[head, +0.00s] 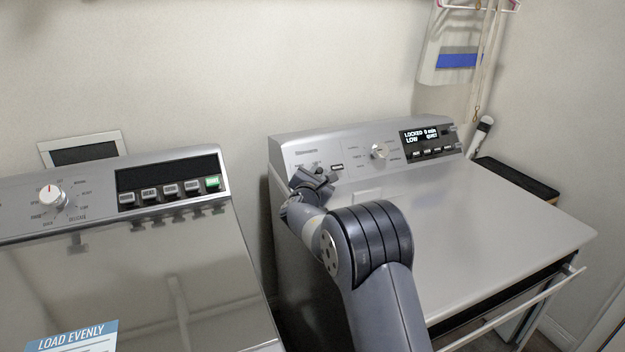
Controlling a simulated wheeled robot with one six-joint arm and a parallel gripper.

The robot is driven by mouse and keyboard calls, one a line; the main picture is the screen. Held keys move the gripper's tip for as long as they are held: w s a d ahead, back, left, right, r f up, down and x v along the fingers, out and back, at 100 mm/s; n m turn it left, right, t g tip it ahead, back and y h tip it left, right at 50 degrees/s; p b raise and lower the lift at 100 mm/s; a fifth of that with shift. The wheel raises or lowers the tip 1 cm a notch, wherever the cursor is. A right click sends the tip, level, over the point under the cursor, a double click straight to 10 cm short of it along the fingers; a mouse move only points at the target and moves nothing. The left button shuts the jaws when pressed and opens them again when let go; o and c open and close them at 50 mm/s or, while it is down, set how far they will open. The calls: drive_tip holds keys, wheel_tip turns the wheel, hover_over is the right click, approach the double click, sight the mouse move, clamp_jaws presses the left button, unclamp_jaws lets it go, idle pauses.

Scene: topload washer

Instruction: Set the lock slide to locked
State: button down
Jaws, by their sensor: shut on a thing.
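My gripper (318,173) is at the left end of the control panel (290,150) on the right-hand machine. It is shut on a small part at the panel face, apparently the lock slide, which the fingers and wrist mostly hide. The slide's own position cannot be made out. The panel's display (420,136) is lit and reads "LOCKED 0 min" with "LOW" and "QUIET" below. A small dark button (337,167) sits just right of the fingers.
A round knob (379,151) is in the middle of the panel. My arm reaches over the front of the grey top (490,205). A second machine (150,265) with its own knob (52,196) and buttons stands at left, across a narrow gap. A dark-topped bin (515,180) is at right.

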drive_tip(key=shift+d, duration=0.2)
drive_tip(key=c, duration=1.3)
unclamp_jaws()
drive_tip(key=b+v, duration=0.2)
drive_tip(key=v, duration=0.8)
drive_tip(key=shift+s, duration=0.35)
